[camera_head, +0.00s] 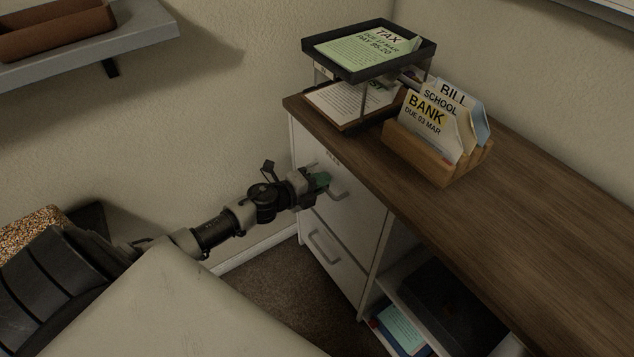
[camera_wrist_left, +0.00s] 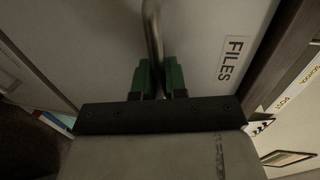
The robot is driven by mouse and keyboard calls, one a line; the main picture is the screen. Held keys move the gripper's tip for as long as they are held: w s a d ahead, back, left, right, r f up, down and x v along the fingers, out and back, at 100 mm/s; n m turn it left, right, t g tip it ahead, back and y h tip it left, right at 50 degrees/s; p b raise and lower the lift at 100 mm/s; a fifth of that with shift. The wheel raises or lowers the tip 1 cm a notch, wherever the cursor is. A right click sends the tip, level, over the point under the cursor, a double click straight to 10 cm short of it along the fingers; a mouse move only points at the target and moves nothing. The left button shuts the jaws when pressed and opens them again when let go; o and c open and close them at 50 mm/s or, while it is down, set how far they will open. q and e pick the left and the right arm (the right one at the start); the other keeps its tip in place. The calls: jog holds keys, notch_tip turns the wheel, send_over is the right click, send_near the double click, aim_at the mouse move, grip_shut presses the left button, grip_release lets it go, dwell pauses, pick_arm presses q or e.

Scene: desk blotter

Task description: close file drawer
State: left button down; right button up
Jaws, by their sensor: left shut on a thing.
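The file drawer (camera_head: 322,212) is the upper white drawer front under the left end of the desk. It looks about flush with the cabinet, but I cannot tell whether a small gap is left. In the left wrist view its front (camera_wrist_left: 85,40) fills the background, with a FILES label (camera_wrist_left: 231,58) right of the metal handle (camera_wrist_left: 152,32). My left gripper (camera_head: 322,180) is at this drawer front. Its green fingertips, close up in the left wrist view (camera_wrist_left: 157,78), are shut on the handle from both sides. My right gripper is not in view.
A lower drawer (camera_head: 335,258) with its own handle sits below. The desk top (camera_head: 530,215) bears a two-level paper tray (camera_head: 425,50) and a wooden letter holder (camera_head: 425,160). An open shelf (camera_head: 400,280) is right of the drawers. A wall shelf (camera_head: 150,30) hangs upper left.

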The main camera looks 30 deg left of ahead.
pick_arm(q)
jog(key=shift+r, duration=0.1)
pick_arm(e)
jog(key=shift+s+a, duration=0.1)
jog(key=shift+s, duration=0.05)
pick_arm(q)
jog(key=c, duration=1.5)
grip_release()
jog(key=o, duration=0.3)
jog(key=shift+w+d, duration=0.15)
jog(key=shift+w, duration=0.05)
jog(key=shift+s, duration=0.15)
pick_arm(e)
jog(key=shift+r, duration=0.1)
